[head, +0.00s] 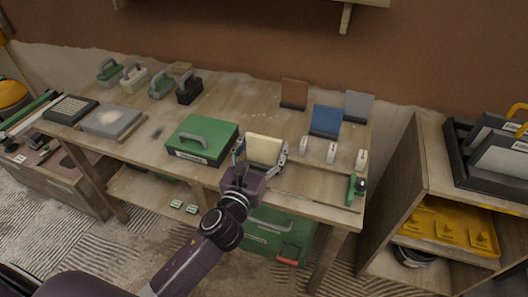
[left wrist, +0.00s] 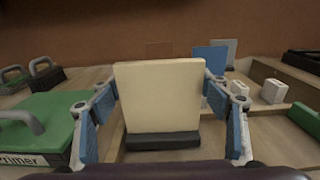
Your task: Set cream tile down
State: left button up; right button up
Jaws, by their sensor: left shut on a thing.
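The cream tile (head: 264,147) stands nearly upright above the workbench, to the right of the green case. My left gripper (head: 262,152) has one finger at each side edge of it and is shut on it. In the left wrist view the cream tile (left wrist: 160,92) fills the middle, its face towards me. A dark stand (left wrist: 162,141) shows right at its lower edge; I cannot tell whether the tile rests in it or just above. My right gripper is not in view.
The green case (head: 203,139) is close on the left. Brown (head: 294,93), blue (head: 326,120) and grey (head: 358,105) tiles stand in dark bases behind. Small white blocks (head: 332,150) and a green tool (head: 355,189) lie to the right. The bench (head: 240,96) is clear behind.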

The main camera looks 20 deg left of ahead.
pick_arm(q)
jog(key=shift+f, duration=0.6)
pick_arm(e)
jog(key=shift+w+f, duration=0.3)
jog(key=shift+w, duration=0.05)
pick_arm(q)
jog(key=shift+f, duration=0.1)
jog(key=shift+f, duration=0.15)
jog(key=o, duration=1.5)
jog(key=shift+c, duration=0.2)
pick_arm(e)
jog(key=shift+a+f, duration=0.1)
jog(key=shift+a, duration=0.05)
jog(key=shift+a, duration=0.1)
pick_arm(q)
jog(key=shift+r, duration=0.2)
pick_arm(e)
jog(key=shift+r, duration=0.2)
